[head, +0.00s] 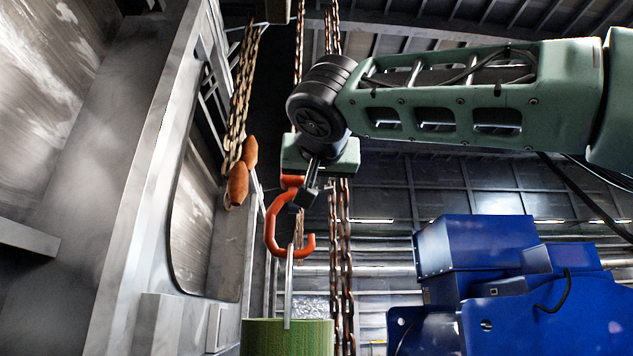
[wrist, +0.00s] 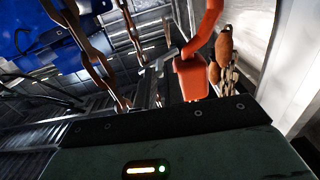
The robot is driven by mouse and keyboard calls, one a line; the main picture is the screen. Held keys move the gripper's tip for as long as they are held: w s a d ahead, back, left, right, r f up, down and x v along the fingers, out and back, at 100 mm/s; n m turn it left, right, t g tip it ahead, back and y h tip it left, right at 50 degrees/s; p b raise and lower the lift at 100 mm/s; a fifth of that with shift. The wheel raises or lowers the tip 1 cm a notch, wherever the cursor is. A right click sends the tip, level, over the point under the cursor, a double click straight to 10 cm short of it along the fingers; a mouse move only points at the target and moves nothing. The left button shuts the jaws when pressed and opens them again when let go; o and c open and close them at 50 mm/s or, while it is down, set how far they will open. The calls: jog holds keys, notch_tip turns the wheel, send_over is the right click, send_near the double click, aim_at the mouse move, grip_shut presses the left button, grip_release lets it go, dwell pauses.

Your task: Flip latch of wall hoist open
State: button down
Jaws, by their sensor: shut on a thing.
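The wall hoist's orange-red hook (head: 272,238) hangs in the middle of the head view, its mouth facing right. In the wrist view its shank and block (wrist: 190,78) are close in front of me. The latch (head: 298,228) is a small, thin piece across the hook's mouth, partly covered by my fingers. My gripper (head: 300,203) comes down from the upper right beside the hook, with its fingers shut at the latch's upper end. The exact contact is hard to see in both views.
Rusty chains (head: 346,265) hang just right of the hook. Orange-brown wooden pieces (head: 238,184) hang with another chain at left, near a grey metal wall (head: 130,210). A green cylinder (head: 287,338) with a metal rod is below the hook. A blue machine (head: 520,300) fills the lower right.

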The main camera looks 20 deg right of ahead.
jog(key=n, duration=0.2)
jog(key=r+n, duration=0.1)
jog(key=n, duration=0.1)
jog(key=shift+a, duration=0.2)
jog(key=c, duration=1.8)
grip_release()
jog(key=b+v, duration=0.4)
jog(key=v, duration=1.3)
jog(key=shift+s, duration=0.15)
